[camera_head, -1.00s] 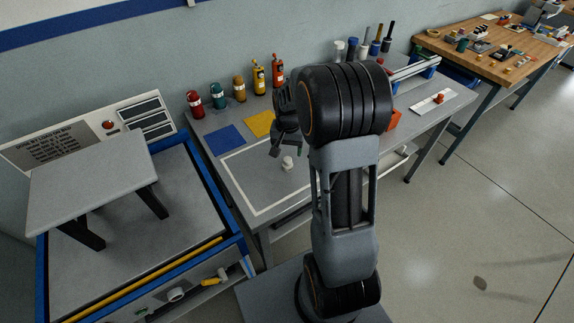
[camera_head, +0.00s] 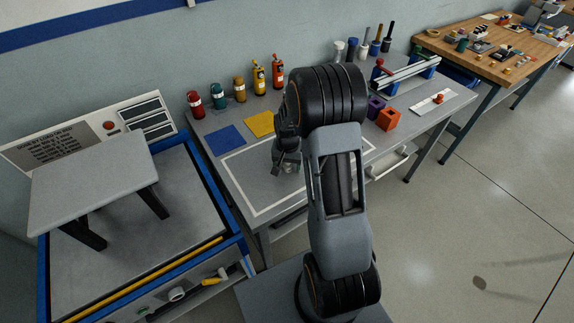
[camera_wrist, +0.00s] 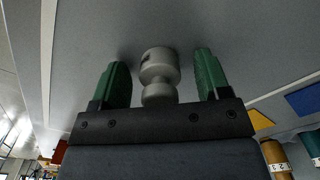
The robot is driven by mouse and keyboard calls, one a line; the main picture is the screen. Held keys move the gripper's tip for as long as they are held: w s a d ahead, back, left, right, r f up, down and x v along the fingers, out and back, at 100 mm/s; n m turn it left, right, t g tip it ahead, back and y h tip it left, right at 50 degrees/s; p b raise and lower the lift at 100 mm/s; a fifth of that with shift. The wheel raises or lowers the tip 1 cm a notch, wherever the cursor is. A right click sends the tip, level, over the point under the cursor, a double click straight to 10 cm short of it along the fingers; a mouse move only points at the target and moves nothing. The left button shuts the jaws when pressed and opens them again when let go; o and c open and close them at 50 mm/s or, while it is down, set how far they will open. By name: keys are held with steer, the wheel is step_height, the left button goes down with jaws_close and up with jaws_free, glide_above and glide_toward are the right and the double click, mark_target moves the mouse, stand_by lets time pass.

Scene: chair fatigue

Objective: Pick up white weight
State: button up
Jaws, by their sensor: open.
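The white weight (camera_wrist: 159,70) shows in the wrist view as a pale, knobbed piece with a narrow neck. It stands between the two green fingers of my gripper (camera_wrist: 159,82), with a gap on each side. My gripper is open around it and not closed on it. In the head view my gripper (camera_head: 287,166) is low over the grey table, inside the white outlined area. The weight is mostly hidden there by my gripper.
A blue square (camera_head: 225,139) and a yellow square (camera_head: 260,124) lie behind the outlined area. Several coloured bottles (camera_head: 239,89) stand along the wall. Orange (camera_head: 388,118) and purple (camera_head: 376,106) blocks are to the right. A grey stool (camera_head: 95,185) stands at left.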

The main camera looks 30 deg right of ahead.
steer(key=shift+c, duration=0.3)
steer(key=c, duration=1.1)
steer(key=shift+o, duration=0.2)
steer(key=shift+r, duration=0.1)
